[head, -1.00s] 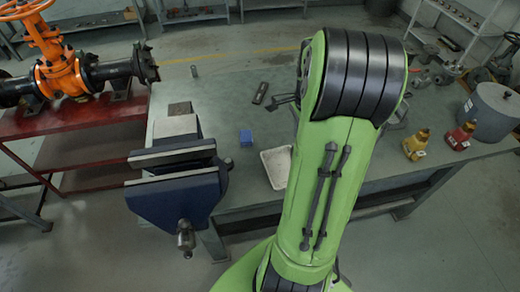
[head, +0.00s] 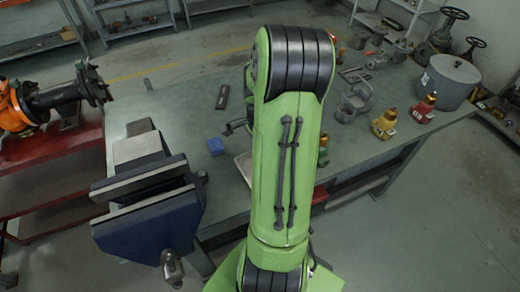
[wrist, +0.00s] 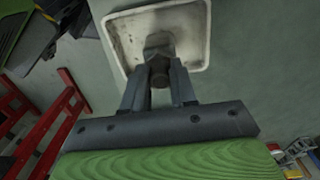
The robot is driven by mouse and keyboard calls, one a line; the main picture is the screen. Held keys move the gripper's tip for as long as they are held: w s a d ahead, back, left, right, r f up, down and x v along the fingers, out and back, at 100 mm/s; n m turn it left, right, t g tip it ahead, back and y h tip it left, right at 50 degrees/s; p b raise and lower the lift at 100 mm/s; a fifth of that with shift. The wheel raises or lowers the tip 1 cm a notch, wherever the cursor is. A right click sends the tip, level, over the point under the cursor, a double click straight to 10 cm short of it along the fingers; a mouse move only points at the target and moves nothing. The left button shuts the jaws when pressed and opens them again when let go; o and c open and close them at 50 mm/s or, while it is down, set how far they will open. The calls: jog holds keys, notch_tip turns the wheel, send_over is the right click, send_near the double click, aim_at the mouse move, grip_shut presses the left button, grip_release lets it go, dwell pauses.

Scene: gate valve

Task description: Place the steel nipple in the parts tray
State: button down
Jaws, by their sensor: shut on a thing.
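In the wrist view the steel nipple (wrist: 159,70), a short dark grey-brown piece, is pinched between the two fingers of my gripper (wrist: 160,88). The gripper is shut on it. The parts tray (wrist: 196,62), shallow and off-white with a worn inner floor, lies beyond the fingertips, and the nipple overlaps its near rim in the picture. I cannot tell the height of the nipple above the tray. In the head view only a strip of the tray (head: 242,168) shows left of my arm, which hides the nipple and most of the gripper.
A blue block (head: 216,147) and a dark flat bar (head: 222,97) lie on the bench left of my arm. A vise (head: 145,200) stands at the front left.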

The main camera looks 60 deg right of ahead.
jog(key=c, duration=0.9)
grip_release()
notch_tip(320, 180, up, 12)
jog(key=p, duration=0.3)
jog(key=w+a+r+n+t+h, duration=0.1)
jog(key=a+r+n, duration=0.2)
jog(key=a+n, duration=0.3)
jog(key=w+a+r+n+t+h, duration=0.1)
jog(key=a+r+n, duration=0.25)
jog(key=a, duration=0.35)
jog(key=s+a+r+n+t+y, duration=0.2)
jog(key=s+a+n, duration=0.5)
jog(key=a+n, duration=0.6)
jog(key=shift+a+t, duration=0.4)
jog(key=shift+t, duration=0.4)
